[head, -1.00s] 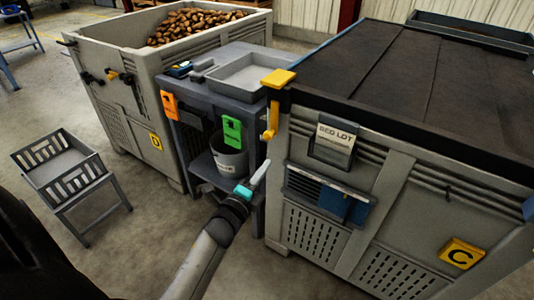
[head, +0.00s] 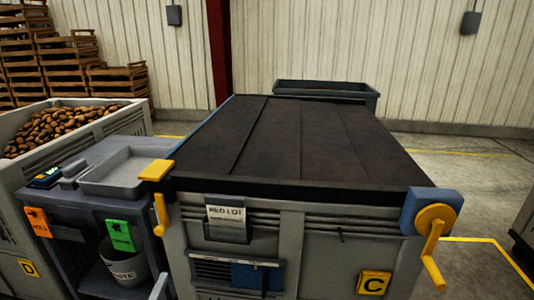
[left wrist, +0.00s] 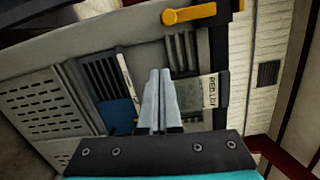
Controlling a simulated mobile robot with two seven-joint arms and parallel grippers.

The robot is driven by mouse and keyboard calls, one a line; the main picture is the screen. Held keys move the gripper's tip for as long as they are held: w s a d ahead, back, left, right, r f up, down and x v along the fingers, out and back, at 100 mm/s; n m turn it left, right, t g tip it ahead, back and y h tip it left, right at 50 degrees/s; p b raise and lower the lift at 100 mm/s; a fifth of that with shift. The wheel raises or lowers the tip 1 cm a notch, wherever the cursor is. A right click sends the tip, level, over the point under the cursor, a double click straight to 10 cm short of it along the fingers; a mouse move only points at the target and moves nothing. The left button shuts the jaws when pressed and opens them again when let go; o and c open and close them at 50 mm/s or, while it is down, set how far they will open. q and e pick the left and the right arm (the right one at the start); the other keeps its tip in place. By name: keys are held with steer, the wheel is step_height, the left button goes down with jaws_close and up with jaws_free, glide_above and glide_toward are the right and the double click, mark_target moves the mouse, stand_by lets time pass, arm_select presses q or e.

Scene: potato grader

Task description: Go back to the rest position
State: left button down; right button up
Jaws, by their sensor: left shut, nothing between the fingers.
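My left gripper (left wrist: 159,72) is shut and empty in the left wrist view, its two grey fingers together. Only a pale tip of it (head: 159,287) shows at the bottom edge of the head view. It is in front of the grey crate marked C (head: 312,226), near that crate's left front corner. The crate's side, its "RED LOT" card (left wrist: 209,90) and a blue card (left wrist: 118,114) lie behind the fingers in the left wrist view. I see no contact between them. My right gripper is not in view.
Crate C has a dark covered top (head: 290,140) and a yellow crank (head: 433,240). On the left stand a grey cart (head: 52,212) with a tray (head: 112,180) and bucket (head: 125,268), and a potato crate (head: 130,120). Open floor (head: 455,180) shows at the right.

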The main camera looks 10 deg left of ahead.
arm_select(q)
steer(key=s+d+f+n+g, duration=0.2)
steer(key=s+f+n+g, duration=0.15)
steer(key=f, duration=0.55)
steer(key=s+d+f+n+g+h, duration=0.1)
steer(key=s+d+f+n+g, duration=0.15)
steer(key=s+f, duration=0.45)
steer(key=s+d+f+n+g, duration=0.15)
steer(key=f+n, duration=0.25)
steer(key=f, duration=0.6)
steer(key=s+f+n+g, duration=0.3)
steer(key=s+f, duration=0.3)
steer(key=s, duration=0.5)
steer(key=s+f+n+g, duration=0.3)
steer(key=s+f+g, duration=0.2)
steer(key=s, duration=0.6)
steer(key=shift+s+d+f, duration=0.2)
steer(key=shift+d+f, duration=0.2)
steer(key=shift+f, duration=0.2)
